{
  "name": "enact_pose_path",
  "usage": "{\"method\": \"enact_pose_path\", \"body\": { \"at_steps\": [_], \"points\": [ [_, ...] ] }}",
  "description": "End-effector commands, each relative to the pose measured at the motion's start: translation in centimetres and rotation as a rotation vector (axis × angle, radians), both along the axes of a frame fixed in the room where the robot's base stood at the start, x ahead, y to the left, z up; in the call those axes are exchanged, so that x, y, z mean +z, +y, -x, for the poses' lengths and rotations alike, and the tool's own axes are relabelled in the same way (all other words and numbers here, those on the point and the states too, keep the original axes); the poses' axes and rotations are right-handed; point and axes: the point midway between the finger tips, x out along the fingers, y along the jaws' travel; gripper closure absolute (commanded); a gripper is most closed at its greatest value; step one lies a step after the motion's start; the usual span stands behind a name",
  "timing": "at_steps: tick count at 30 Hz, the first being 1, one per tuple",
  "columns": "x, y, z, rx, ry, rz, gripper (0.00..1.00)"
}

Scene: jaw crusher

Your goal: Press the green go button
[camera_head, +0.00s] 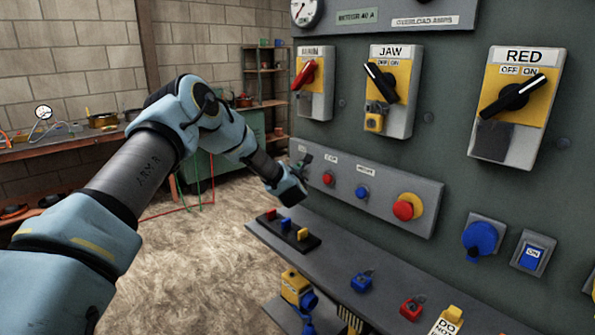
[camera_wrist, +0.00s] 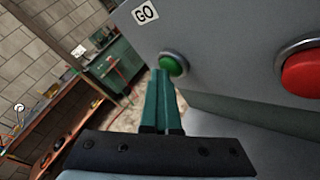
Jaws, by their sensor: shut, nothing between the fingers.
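The green go button (camera_wrist: 174,64) sits in a metal ring on the grey panel, below a white GO label (camera_wrist: 146,13) in the wrist view. My gripper (camera_wrist: 160,73) is shut and empty, its teal fingers together. The fingertips are right at the button and overlap its left edge in the wrist view. I cannot tell whether they touch it. In the head view, my gripper (camera_head: 304,161) is at the left end of the button strip (camera_head: 430,188), and the green button is hidden there.
To the right on the strip are a red button (camera_head: 327,179), a blue button (camera_head: 361,192) and a large red mushroom button (camera_head: 405,207). Rotary switches are mounted above. A ledge (camera_head: 340,260) with locks and small blocks juts out below. The floor at left is open.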

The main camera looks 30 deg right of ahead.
Motion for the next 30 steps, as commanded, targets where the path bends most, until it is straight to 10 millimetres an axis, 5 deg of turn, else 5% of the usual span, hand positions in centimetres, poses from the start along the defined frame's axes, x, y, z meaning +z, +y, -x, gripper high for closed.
{"method": "enact_pose_path", "body": {
  "at_steps": [16, 30],
  "points": [
    [-0.1, 5.1, 0.9, 0.002, 0.001, -0.002, 1.0],
    [-0.1, 5.7, 0.9, 0.004, 0.001, -0.002, 1.0]
  ]
}}
